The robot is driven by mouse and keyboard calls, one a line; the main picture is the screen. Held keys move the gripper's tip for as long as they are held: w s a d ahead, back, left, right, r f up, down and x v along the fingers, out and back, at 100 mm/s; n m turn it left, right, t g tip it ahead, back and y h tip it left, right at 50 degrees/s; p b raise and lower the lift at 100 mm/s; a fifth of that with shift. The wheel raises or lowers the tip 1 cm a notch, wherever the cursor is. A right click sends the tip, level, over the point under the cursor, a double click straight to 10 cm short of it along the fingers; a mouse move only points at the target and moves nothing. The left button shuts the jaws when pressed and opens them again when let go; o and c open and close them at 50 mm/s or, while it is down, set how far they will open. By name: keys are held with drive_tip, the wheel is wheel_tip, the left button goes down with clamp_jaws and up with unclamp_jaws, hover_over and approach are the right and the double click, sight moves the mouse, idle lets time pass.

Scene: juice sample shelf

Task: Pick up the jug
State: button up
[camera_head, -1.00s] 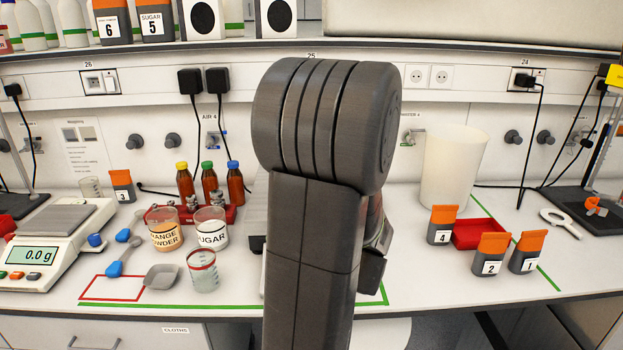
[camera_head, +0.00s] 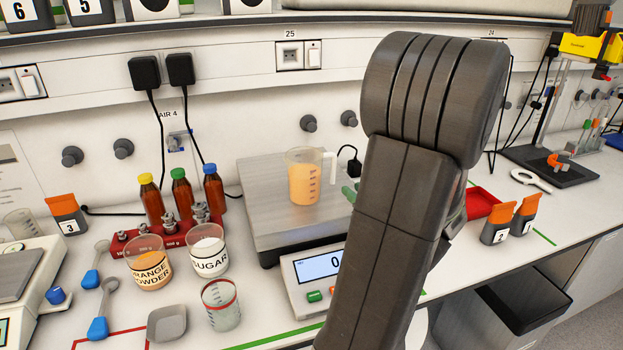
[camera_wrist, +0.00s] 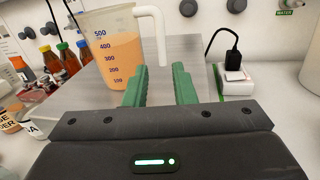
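The jug (camera_head: 305,178) is clear with orange liquid inside and a white handle (camera_head: 329,167) on its right side. It stands upright on a silver weighing plate (camera_head: 270,235). In the wrist view the jug (camera_wrist: 118,55) is at upper left, its handle (camera_wrist: 156,30) reaching right and down. My gripper (camera_wrist: 160,72) is open, its two green fingers apart, with the handle's lower end appearing beyond the gap between them. Nothing is held. In the head view my arm hides most of the gripper; a green fingertip (camera_head: 349,192) shows right of the jug.
A black plug (camera_wrist: 232,62) stands right of the plate. A red tray (camera_head: 482,203) lies farther right.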

sight(335, 172)
drive_tip(key=p+x, duration=0.1)
drive_tip(key=x, duration=0.6)
drive_tip(key=shift+w+a, duration=0.1)
drive_tip(key=shift+w+a+r+p, duration=0.25)
drive_tip(key=shift+w+p, duration=0.05)
drive_tip(key=shift+w, duration=0.1)
drive_tip(key=p+x, duration=0.1)
drive_tip(key=x, duration=0.3)
drive_tip(key=shift+w, duration=0.2)
drive_tip(key=shift+r, duration=0.1)
clamp_jaws()
